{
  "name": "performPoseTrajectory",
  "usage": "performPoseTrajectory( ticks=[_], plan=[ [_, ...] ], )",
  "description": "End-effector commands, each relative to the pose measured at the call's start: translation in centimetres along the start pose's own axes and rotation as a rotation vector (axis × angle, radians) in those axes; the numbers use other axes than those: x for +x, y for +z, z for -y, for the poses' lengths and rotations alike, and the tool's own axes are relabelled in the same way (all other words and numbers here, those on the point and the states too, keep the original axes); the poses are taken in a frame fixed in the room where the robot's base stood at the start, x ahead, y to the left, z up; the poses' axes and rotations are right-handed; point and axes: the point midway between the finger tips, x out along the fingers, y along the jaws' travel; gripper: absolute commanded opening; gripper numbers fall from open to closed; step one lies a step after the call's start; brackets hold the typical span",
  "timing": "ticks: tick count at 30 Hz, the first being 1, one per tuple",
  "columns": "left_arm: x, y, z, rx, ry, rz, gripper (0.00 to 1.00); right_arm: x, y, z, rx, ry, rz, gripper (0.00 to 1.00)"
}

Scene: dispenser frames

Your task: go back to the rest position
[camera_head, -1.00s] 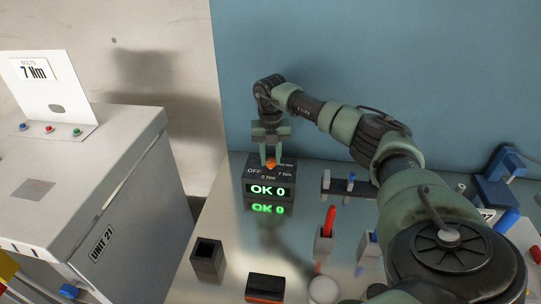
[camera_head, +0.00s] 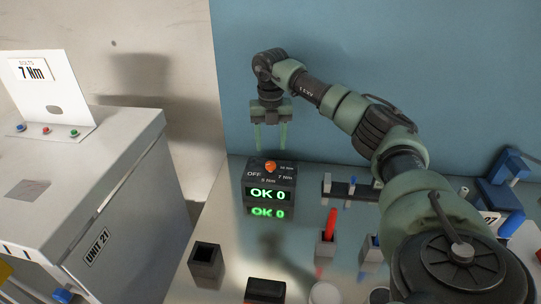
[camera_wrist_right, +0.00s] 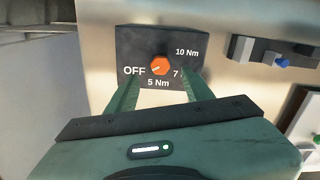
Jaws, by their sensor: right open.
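My right gripper (camera_head: 270,150) is open and empty, pointing down above the black dispenser box (camera_head: 251,203). Its two green fingers stand apart over the orange knob (camera_head: 271,167) and do not touch it. The knob sits on the box top among the labels OFF, 5 Nm, 7 Nm and 10 Nm. The box front display (camera_head: 270,194) reads OK 0 in green. In the right wrist view, the knob (camera_wrist_right: 160,65) shows between the open fingers (camera_wrist_right: 161,78); its exact setting is hard to tell. My left gripper is not in view.
A white cabinet (camera_head: 105,205) marked UNIT 21 stands at left, with a 7 Nm sign (camera_head: 32,70) on top. On the reflective table are a dark open box (camera_head: 206,262), a red tool (camera_head: 330,224) in a holder and a small rack (camera_head: 352,191). A blue wall (camera_head: 400,60) is behind.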

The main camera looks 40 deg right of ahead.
Motion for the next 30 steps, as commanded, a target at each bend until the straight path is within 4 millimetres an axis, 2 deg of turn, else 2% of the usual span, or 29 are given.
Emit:
performPoseTrajectory(
  ticks=[6, 21, 23, 30],
  plan=[
    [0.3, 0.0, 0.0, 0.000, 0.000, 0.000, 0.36, -1.1, 0.0, 0.0, 0.000, 0.000, 0.000, 0.52],
    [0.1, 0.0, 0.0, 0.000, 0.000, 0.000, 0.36, -1.2, 0.0, 0.0, -0.001, 0.000, 0.000, 0.52],
    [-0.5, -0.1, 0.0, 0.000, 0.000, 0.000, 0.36, -1.8, 0.0, 0.0, -0.001, 0.000, 0.000, 0.52],
    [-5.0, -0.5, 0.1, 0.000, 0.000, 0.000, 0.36, -6.3, 0.0, 0.0, -0.001, 0.000, 0.000, 0.52]
  ],
)
